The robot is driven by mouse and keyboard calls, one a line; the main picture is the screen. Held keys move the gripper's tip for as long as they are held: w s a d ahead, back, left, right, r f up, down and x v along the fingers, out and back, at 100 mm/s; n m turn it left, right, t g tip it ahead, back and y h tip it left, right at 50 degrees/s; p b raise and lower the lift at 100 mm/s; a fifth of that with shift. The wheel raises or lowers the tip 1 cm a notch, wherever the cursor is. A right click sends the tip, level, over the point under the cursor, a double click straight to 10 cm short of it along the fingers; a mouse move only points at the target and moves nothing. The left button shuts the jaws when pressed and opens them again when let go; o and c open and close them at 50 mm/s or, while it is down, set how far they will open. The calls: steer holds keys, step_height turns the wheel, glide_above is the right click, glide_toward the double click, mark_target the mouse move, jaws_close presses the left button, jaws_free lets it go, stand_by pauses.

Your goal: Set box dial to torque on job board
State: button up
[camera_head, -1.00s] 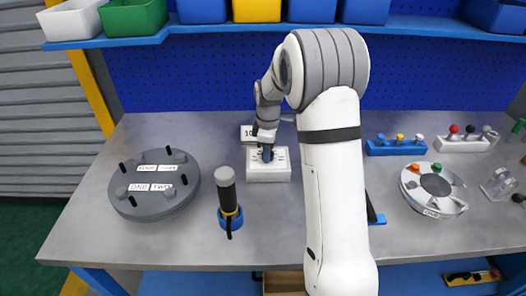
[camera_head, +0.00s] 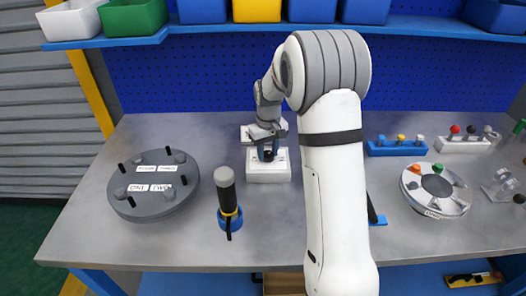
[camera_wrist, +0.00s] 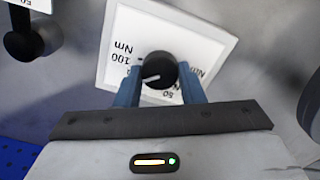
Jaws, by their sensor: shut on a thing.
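The white box (camera_head: 268,173) stands on the bench with a black dial on its top. In the wrist view, the box face (camera_wrist: 118,72) reads "100 Nm" and another "50" label, upside down. The black dial (camera_wrist: 158,68) has a white pointer line aimed left and slightly down in that view. My gripper (camera_head: 267,152) is shut on the dial, with one blue finger on each side.
A grey round flange (camera_head: 150,205) with labels and pegs lies at left. A dark-handled tool (camera_head: 228,195) stands upright in a blue holder. A blue rack (camera_head: 396,149) and a round white tray (camera_head: 440,203) are at right. My arm hides the bench right of the box.

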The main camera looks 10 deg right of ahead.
steer(key=m, duration=0.7)
steer(key=shift+w+r, duration=0.2)
steer(key=m, duration=0.3)
steer(key=shift+m, duration=0.4)
steer(key=shift+f+m, duration=0.1)
steer(key=shift+m, duration=1.4)
steer(key=shift+s+a, duration=0.1)
steer(key=o, duration=1)
steer(key=shift+f, duration=0.1)
